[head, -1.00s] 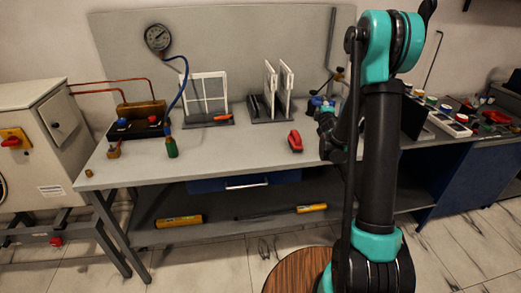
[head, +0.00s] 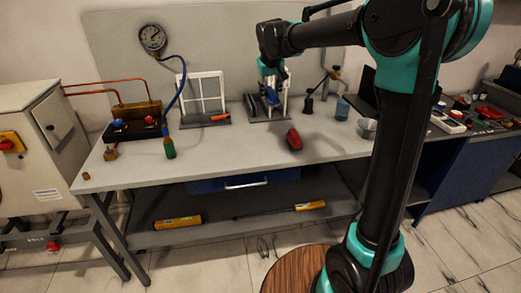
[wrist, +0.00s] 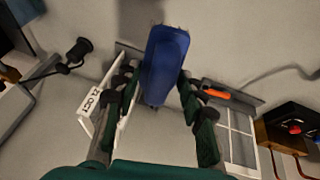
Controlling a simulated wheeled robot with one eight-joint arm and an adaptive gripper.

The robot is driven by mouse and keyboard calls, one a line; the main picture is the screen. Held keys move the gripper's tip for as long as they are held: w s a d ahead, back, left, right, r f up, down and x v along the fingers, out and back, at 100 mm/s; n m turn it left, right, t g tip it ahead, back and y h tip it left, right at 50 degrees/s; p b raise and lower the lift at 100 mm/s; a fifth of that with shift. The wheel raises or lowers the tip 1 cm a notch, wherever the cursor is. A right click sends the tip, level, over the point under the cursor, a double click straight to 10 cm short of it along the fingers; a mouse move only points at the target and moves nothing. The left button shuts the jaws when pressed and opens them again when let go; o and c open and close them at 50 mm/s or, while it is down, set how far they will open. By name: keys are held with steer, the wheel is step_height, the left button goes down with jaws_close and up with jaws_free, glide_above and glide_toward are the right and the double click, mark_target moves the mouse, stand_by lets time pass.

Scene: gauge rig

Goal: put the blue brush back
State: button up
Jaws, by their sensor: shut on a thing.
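The blue brush (wrist: 165,62) is between my gripper's fingers (wrist: 158,88) in the wrist view, and the fingers are shut on it. In the head view my gripper (head: 271,84) and the blue brush (head: 272,98) are at the stand with white upright panels (head: 283,106), at the back of the bench. The brush is in front of or between the panels; I cannot tell whether it touches the stand. In the wrist view a white panel with a label (wrist: 90,108) stands left of the fingers. The brush's lower end is hard to make out.
A white window-like frame (head: 205,93) with an orange-handled tool (head: 220,117) stands to the left. A red object (head: 293,139) lies in front. A black stand (head: 308,105) and blue jar (head: 342,110) are to the right. The bench's front middle (head: 230,160) is clear.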

steer(key=s+a+r+m+y, duration=0.1)
steer(key=s+a+r, duration=0.2)
steer(key=s, duration=0.4)
step_height(320, 180, down, 20)
steer(key=shift+w+r, duration=0.1)
steer(key=shift+w, duration=0.05)
steer(key=o, duration=1.1)
steer(key=shift+o, duration=0.2)
